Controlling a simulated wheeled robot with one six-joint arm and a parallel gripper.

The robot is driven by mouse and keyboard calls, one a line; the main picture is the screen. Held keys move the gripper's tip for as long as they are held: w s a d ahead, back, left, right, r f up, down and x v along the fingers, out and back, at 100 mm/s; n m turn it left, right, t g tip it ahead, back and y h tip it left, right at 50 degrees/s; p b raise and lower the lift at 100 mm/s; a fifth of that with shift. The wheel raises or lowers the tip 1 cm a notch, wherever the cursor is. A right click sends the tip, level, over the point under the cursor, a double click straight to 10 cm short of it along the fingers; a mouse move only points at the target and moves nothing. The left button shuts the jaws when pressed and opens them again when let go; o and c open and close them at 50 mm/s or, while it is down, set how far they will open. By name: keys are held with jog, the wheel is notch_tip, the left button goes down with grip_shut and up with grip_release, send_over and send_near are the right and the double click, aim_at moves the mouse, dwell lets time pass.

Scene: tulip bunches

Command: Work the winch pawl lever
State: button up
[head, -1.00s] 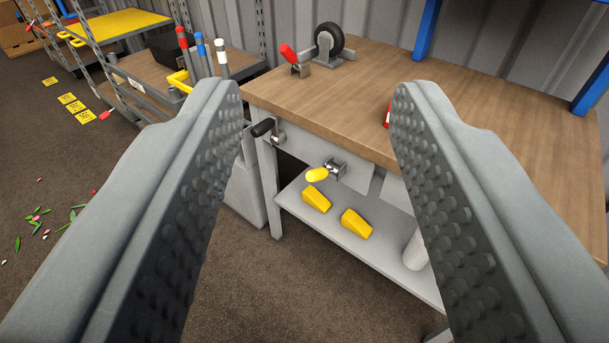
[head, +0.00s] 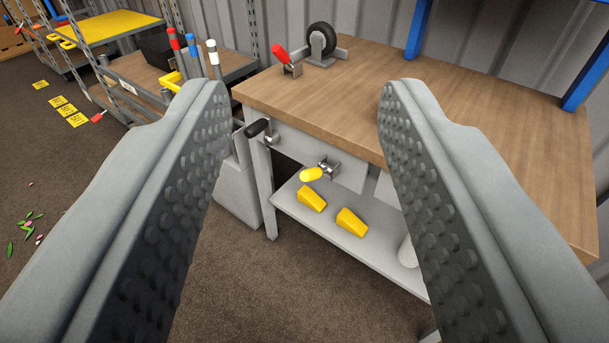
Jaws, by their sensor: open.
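My gripper (head: 305,100) is open and empty, its two ridged grey fingers framing the workbench. Several levers show, and I cannot tell for sure which is the winch pawl lever. A yellow-handled lever (head: 312,174) sits on a metal bracket on the bench's front panel, between the fingers and beyond them. A black-handled lever (head: 257,128) is on the front at the left corner, close beside the left finger in the picture. A red-handled lever (head: 281,54) stands on the bench top near the back. The fingers touch none of them.
The wooden bench top (head: 350,100) is mostly clear; a caster wheel (head: 322,40) stands at its back. Two yellow wedges (head: 351,222) and a pale cylinder (head: 407,252) are on the lower shelf. A shelf cart (head: 130,70) is at left. Petals and leaves (head: 30,225) lie on the floor.

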jog(key=shift+w, duration=0.1)
jog(key=c, duration=0.5)
jog(key=w+g, duration=0.1)
jog(key=w, duration=0.2)
jog(key=w+f+m+g, duration=0.1)
jog(key=w, duration=0.1)
jog(key=w+f+g, duration=0.1)
jog(key=w, duration=0.2)
jog(key=shift+w+d+f+m, duration=0.1)
jog(key=shift+w+d+m, duration=0.15)
jog(key=shift+w+m, duration=0.15)
grip_shut()
jog(key=m+g, duration=0.7)
jog(key=g, duration=0.4)
send_over(317, 167)
jog(key=s, duration=0.1)
jog(key=shift+h, duration=0.3)
notch_tip(317, 167, down, 31)
jog(key=shift+d+r, duration=0.1)
jog(key=shift+s+a+f, duration=0.2)
jog(key=shift+a+f, duration=0.05)
jog(key=shift+f, duration=0.2)
